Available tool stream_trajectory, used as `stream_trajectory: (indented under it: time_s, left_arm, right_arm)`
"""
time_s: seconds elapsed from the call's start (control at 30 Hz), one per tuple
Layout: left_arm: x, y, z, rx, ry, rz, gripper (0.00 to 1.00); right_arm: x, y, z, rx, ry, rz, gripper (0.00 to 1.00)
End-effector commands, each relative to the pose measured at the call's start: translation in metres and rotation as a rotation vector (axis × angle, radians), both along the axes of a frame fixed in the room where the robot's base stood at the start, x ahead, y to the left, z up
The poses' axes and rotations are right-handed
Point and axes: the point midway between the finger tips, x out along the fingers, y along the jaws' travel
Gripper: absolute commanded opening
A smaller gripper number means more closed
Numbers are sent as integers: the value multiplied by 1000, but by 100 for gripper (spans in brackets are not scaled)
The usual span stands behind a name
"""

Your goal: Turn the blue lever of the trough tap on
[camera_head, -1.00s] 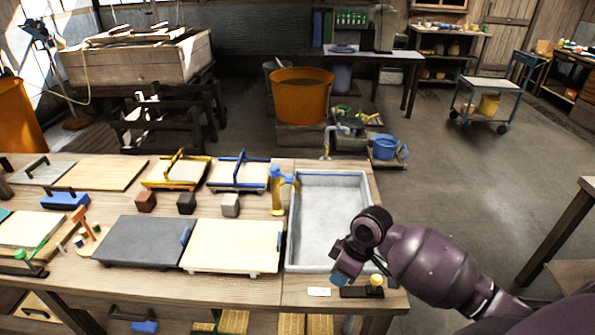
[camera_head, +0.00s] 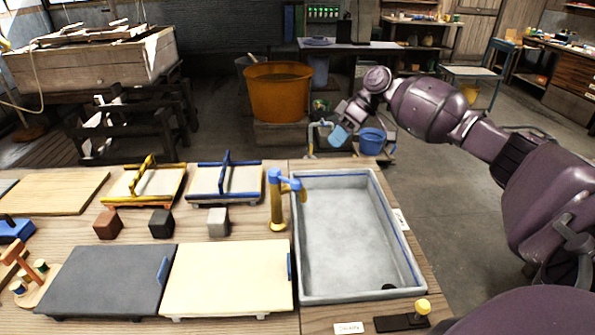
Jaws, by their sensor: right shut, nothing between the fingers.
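The trough tap (camera_head: 277,208) is a yellow post standing at the left edge of the grey trough (camera_head: 360,297). Its blue lever (camera_head: 275,176) sits on top, and a blue-and-yellow arm reaches right over the trough's rim. My right gripper (camera_head: 338,136) is shut and empty, with pale blue fingertips. It is in the air beyond the trough's far edge, to the right of the lever and higher in the picture, clear of the tap. My left gripper is not in view.
Framed moulds (camera_head: 226,180) and small blocks (camera_head: 161,223) stand left of the tap. A grey board (camera_head: 108,278) and a cream board (camera_head: 228,277) lie in front. A yellow knob (camera_head: 422,307) is at the near right. The trough is empty apart from a dark drain.

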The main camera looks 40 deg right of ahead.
Motion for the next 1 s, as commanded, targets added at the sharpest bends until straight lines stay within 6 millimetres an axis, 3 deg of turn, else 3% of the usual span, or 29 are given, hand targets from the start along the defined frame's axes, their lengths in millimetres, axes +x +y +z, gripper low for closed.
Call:
stream_trajectory:
  time_s: [0.23,0.7,1.0]
  left_arm:
    - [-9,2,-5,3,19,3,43]
    - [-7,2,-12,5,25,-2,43]
    - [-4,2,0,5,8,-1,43]
  right_arm:
    - [3,13,-16,0,0,0,0]
    - [16,65,-79,1,0,0,0]
    - [1,94,-67,-1,-3,1,0]
